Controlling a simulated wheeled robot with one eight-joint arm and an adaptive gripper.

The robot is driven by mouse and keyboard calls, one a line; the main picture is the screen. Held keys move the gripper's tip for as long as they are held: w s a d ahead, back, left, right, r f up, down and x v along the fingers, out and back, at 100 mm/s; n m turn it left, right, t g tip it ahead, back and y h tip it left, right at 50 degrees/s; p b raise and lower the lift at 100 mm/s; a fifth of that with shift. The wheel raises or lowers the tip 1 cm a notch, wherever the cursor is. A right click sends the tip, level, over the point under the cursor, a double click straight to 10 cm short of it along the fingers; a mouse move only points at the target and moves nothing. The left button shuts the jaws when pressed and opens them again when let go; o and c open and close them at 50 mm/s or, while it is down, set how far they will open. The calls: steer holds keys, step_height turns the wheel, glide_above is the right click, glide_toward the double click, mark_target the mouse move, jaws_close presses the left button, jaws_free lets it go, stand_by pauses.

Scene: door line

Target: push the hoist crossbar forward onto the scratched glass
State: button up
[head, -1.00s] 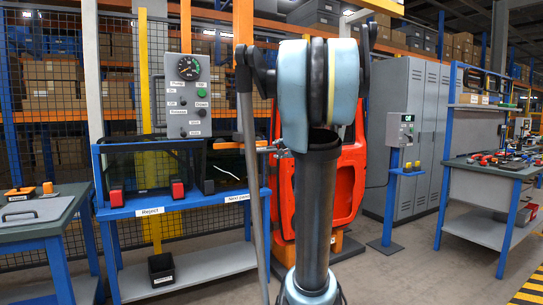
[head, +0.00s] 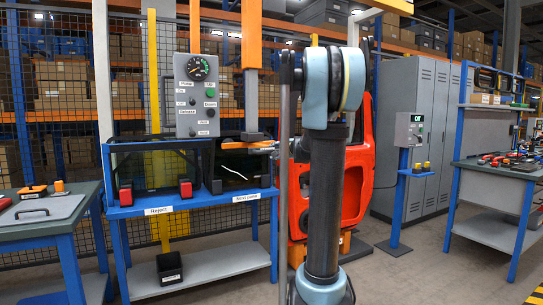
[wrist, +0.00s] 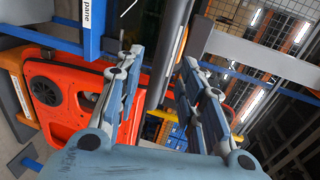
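The scratched glass (head: 240,172) is a dark pane with a white scratch line, on the blue stand behind the "Next pane" label. The hoist shows as an orange upright (head: 251,35) with a grey section (head: 251,100) below it, ending in orange just above the glass. I cannot make out its crossbar for certain in the head view. My gripper (wrist: 160,62) is open in the wrist view. A grey bar (wrist: 170,50) shows between the fingers, with a gap on the left side; I cannot tell whether it is the crossbar.
The blue stand (head: 160,211) also holds a dark pane at the Reject side. A control panel (head: 197,95) with a gauge hangs above. An orange door (head: 357,170) stands behind my arm.

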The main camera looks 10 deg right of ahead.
steer(key=shift+x, duration=2.6)
steer(key=shift+c, duration=0.6)
jaws_close()
